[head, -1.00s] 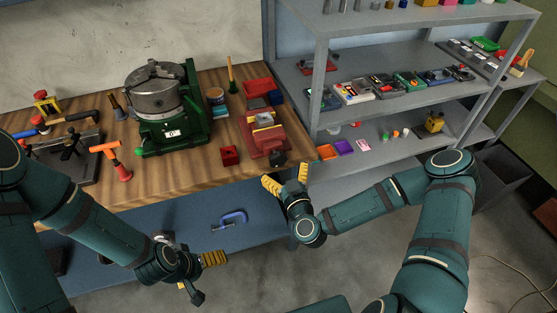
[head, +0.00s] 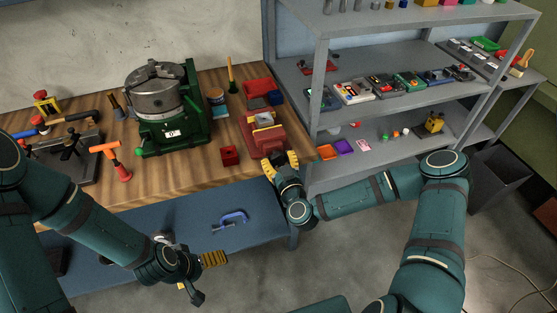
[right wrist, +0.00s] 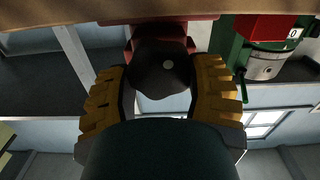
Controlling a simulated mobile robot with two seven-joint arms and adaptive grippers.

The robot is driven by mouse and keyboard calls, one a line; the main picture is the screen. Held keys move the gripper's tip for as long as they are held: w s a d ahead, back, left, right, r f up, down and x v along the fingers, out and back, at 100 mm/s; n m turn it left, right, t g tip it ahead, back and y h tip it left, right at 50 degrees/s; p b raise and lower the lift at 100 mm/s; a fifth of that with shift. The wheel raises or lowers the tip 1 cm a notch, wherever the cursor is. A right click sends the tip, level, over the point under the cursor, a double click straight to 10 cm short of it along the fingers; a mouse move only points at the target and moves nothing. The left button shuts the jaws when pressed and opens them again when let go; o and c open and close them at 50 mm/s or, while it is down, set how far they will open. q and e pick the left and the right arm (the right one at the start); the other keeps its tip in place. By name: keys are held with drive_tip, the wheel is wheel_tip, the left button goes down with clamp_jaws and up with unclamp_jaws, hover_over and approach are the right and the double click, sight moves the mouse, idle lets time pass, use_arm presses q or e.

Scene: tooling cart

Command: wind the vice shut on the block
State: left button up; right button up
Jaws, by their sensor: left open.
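The red vice (head: 270,138) sits near the right front edge of the wooden bench top. A pale, yellowish block (head: 264,119) shows between its jaws; I cannot tell whether both jaws touch it. The vice's dark handle hub (right wrist: 163,68) faces my right gripper (head: 280,164) at the front of the vice. In the right wrist view, the yellow-padded fingers of this gripper (right wrist: 161,92) stand spread, one on each side of the hub. Whether they touch it is unclear. My left gripper (head: 198,274) is open and empty, low in front of the bench.
A small red box (head: 230,156) stands left of the vice. A green machine with a round chuck (head: 158,92) is further left. A grey shelf unit (head: 400,113) rises on the right. A blue clamp (head: 233,217) lies on the lower shelf.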

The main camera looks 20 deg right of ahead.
drive_tip(key=shift+m, duration=0.4)
drive_tip(key=m+b, duration=0.1)
drive_tip(key=m, duration=0.2)
drive_tip(key=shift+d+m, duration=0.1)
drive_tip(key=shift+m, duration=0.2)
drive_tip(key=m+b, duration=0.1)
drive_tip(key=m, duration=0.2)
drive_tip(key=shift+d+f+m, duration=0.1)
drive_tip(key=shift+f+m, duration=0.05)
drive_tip(key=shift+m, duration=0.15)
drive_tip(key=m+b, duration=0.1)
drive_tip(key=m, duration=0.3)
drive_tip(key=shift+f+m, duration=0.15)
drive_tip(key=shift+m, duration=0.15)
drive_tip(key=m+b, duration=0.1)
drive_tip(key=m, duration=0.3)
drive_tip(key=shift+d+f+m, duration=0.1)
drive_tip(key=shift+m, duration=0.2)
drive_tip(key=m+b, duration=0.1)
drive_tip(key=m, duration=0.5)
drive_tip(key=shift+f+b, duration=0.2)
drive_tip(key=shift+b, duration=0.15)
drive_tip(key=m+b, duration=0.1)
drive_tip(key=m, duration=0.5)
drive_tip(key=shift+m, duration=0.3)
